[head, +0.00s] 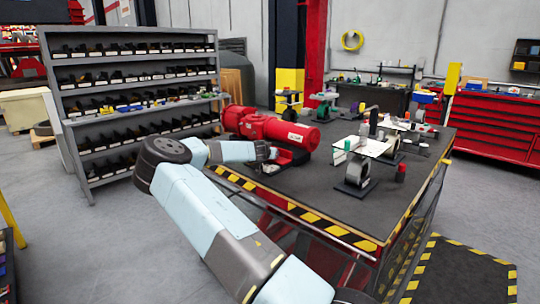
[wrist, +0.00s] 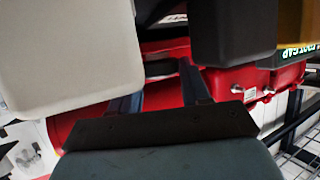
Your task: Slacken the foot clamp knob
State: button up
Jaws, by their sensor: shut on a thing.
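The red valve actuator (head: 270,130) lies on the near left part of the dark workbench. My gripper (head: 274,153) is at its near side, low by the bench top. In the wrist view my gripper's (wrist: 160,78) two dark fingers reach up from a dark bar against the red body, shut on a part between them. That part, seemingly the foot clamp knob, is mostly hidden; only dark and red surfaces show there. A light grey block (wrist: 65,50) and a black block (wrist: 235,30) hang close to the camera and cover the fingertips' surroundings.
The workbench (head: 340,215) has a striped edge. A small stand with a plate (head: 362,147) and a red cylinder (head: 401,172) stand to the right. A grey shelf of bins (head: 135,100) is behind left. At right in the wrist view is a gold part (wrist: 297,20) with lettering.

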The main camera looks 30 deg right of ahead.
jog(key=shift+s+d+n+t+y, duration=0.1)
jog(key=shift+d+n+t+y, duration=0.05)
jog(key=shift+n+t+y, duration=0.4)
dwell(0.4)
jog(key=o, duration=1.1)
jog(key=shift+c, duration=0.2)
